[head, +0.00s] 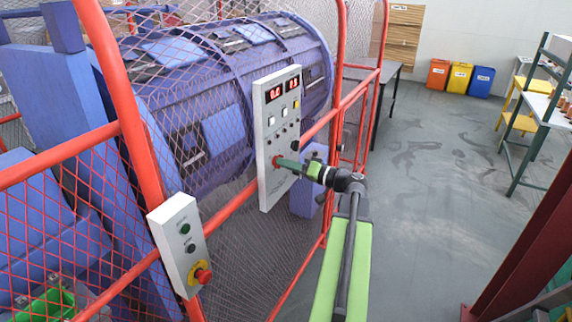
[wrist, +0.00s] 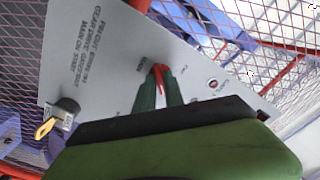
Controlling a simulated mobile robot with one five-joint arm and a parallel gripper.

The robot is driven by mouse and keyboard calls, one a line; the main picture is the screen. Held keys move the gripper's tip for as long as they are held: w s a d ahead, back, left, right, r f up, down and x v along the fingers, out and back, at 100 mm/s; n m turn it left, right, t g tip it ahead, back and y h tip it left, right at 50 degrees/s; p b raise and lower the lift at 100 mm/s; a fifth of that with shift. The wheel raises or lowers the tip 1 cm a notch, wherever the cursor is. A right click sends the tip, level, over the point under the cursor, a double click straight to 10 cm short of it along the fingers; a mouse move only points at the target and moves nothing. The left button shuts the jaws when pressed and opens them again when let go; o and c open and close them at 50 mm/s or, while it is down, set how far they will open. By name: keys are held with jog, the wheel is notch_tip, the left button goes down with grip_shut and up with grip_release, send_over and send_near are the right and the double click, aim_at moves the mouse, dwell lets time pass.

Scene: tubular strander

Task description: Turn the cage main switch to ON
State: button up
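The white control panel (head: 268,172) hangs on the red mesh cage, with two red displays at its top. The red handle of the main switch (wrist: 158,76) lies between my green fingertips in the wrist view. My gripper (head: 283,162) reaches the lower part of the panel from the right in the head view. Its fingers (wrist: 160,88) look closed in on both sides of the handle, with little gap. In the head view my fingers mostly hide the switch. The ON and OFF marks are too small to read.
A brass key (wrist: 45,128) sits in a lock on the panel, left of my fingers in the wrist view. A smaller box with a red emergency button (head: 203,276) hangs on the cage at lower left. Red cage bars and mesh flank the panel.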

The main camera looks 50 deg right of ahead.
jog(key=o, duration=0.3)
jog(key=shift+s, duration=0.1)
jog(key=v, duration=1.7)
jog(key=shift+s, duration=0.2)
jog(key=shift+f, duration=0.1)
